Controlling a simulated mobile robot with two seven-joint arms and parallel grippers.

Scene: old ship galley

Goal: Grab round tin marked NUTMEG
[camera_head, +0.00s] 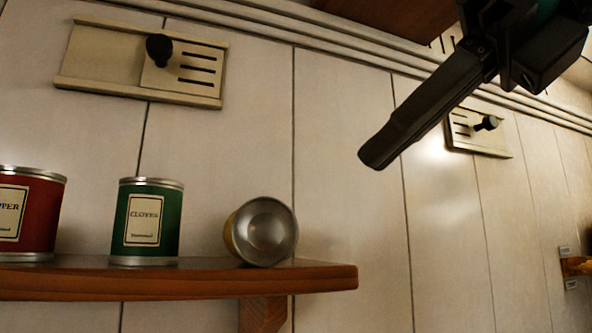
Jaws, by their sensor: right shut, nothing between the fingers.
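Three round tins are on a wooden shelf (180,283) at the lower left. A red tin (40,213) at the left edge has a partly cut-off label ending in "PPER". A green tin (146,222) marked CLOVES stands upright in the middle. A tin lying on its side (262,232), with a yellowish side, shows its bare metal end at the shelf's right part; no label shows on it, so I cannot tell whether it is NUTMEG. My right gripper (376,158) is shut and empty, above and right of the lying tin, apart from it. My left gripper is out of view.
Two cream slotted vent plates with dark knobs, one at upper left (100,60) and one at right (478,140), are on the panelled wall (345,180). Pipes or trim run along the top.

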